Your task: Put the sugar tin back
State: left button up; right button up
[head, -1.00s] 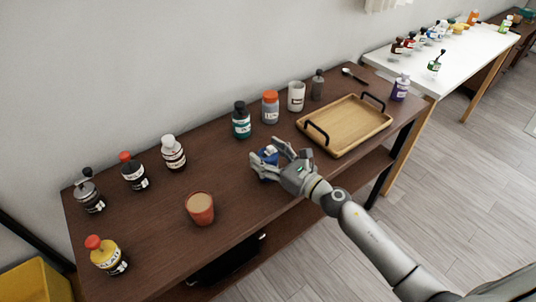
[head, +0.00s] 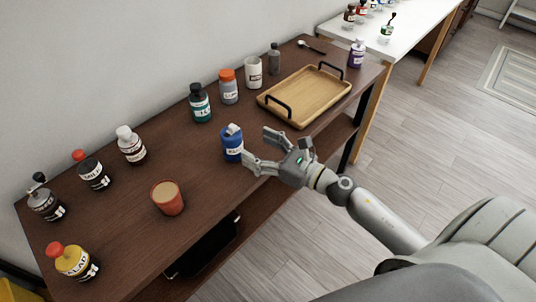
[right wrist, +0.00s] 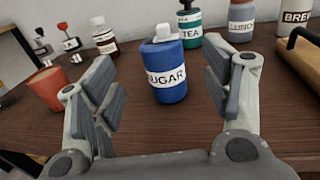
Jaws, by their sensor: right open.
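The sugar tin is a blue tin (head: 232,144) with a white top and a white label; it stands upright on the dark wooden table (head: 140,232). In the right wrist view the label on the sugar tin (right wrist: 167,75) reads SUGAR, and the tin is beyond and between the fingertips. My right gripper (head: 262,151) is open and empty, just to the right of the tin in the head view. It also shows in the right wrist view (right wrist: 160,85), its fingers spread with nothing held. My left gripper is in neither view.
A teal TEA tin (head: 200,103), an orange-lidded jar (head: 228,87) and a white canister (head: 254,73) stand in a row at the back. A wooden tray (head: 305,94) lies to the right. An orange cup (head: 167,199) stands to the left. Table is clear around the tin.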

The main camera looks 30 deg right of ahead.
jog(key=shift+v, duration=1.25)
